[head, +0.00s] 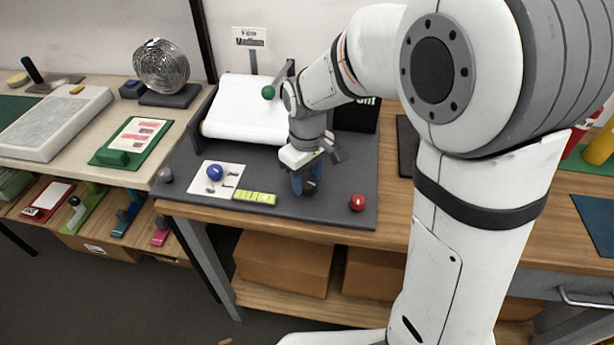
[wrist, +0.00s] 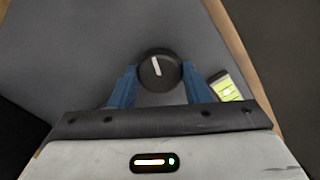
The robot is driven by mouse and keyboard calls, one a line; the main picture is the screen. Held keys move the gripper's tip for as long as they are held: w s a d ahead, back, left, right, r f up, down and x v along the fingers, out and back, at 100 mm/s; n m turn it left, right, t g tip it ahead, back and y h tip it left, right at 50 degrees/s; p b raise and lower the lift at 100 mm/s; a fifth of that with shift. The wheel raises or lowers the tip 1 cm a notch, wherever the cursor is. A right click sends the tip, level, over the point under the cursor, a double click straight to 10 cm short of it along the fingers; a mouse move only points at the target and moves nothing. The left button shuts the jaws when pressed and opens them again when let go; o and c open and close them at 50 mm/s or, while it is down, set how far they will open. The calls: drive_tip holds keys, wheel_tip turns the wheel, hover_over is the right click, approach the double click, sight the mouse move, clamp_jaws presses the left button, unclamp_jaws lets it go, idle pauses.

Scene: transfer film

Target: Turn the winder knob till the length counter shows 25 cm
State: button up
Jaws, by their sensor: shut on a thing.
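The winder knob (wrist: 158,72) is round and black with a white pointer line, which runs nearly up and down in the wrist view, its top tilted slightly left. My gripper (wrist: 159,68) has its two blue fingers on either side of the knob and is shut on it. In the head view my gripper (head: 306,184) points down at the front of the dark grey machine base (head: 220,208) and hides most of the knob. The length counter (head: 254,197) is a yellow-green strip left of my gripper; it also shows in the wrist view (wrist: 228,90). I cannot read its digits.
A white roller sheet (head: 245,108) and a green ball (head: 268,92) are behind. A red ball (head: 357,202) stands right of my gripper.

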sight(307, 181)
drive_tip(key=n, duration=0.7)
idle(0.5)
drive_tip(key=o, duration=1)
wheel_tip(307, 181, up, 8)
drive_tip(key=shift+f, duration=0.1)
idle(0.3)
